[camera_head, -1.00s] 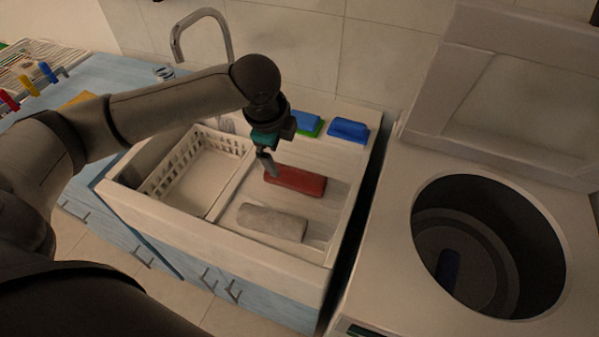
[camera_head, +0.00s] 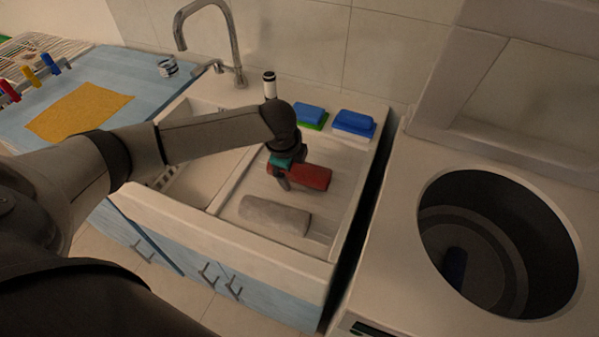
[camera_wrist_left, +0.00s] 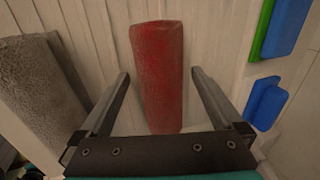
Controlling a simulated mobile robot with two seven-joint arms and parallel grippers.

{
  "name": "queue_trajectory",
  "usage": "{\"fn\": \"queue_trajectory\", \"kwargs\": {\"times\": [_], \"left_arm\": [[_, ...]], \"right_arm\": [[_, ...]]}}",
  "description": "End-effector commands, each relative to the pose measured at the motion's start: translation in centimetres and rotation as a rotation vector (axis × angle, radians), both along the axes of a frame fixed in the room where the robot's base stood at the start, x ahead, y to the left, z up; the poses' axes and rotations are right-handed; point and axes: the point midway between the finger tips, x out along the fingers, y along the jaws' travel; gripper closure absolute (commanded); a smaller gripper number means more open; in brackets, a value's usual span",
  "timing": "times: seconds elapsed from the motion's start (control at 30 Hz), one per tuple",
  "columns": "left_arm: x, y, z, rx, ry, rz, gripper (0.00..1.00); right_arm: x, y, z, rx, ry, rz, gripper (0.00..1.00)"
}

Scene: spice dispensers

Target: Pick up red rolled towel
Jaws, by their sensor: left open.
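The red rolled towel (camera_head: 306,176) lies on the white draining surface of the sink unit, its left end partly hidden by my left gripper. In the left wrist view the red rolled towel (camera_wrist_left: 158,75) lies lengthwise between the two open fingers, with a gap on each side. My left gripper (camera_head: 283,178) is open and empty at the towel's left end; its fingers also show in the left wrist view (camera_wrist_left: 158,82). I cannot tell its exact height above the surface. My right gripper is not in view.
A grey rolled towel (camera_head: 275,215) lies in front of the red one. Blue and green sponges (camera_head: 310,115) and a blue one (camera_head: 354,123) sit behind. The sink basin is left, under my arm. An open-topped washer (camera_head: 497,245) stands right.

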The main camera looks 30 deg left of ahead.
Motion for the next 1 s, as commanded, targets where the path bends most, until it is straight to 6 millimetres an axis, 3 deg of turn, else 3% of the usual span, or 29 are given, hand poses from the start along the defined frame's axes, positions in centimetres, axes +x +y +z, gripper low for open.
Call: {"fn": "queue_trajectory", "kwargs": {"times": [0.23, 1.0], "left_arm": [[0.06, 0.00, -0.01, 0.000, -0.001, -0.001, 0.02], [0.03, 0.02, -0.01, 0.000, -0.001, 0.000, 0.89]], "right_arm": [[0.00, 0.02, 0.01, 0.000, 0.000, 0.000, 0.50], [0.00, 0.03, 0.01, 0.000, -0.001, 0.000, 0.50]]}}
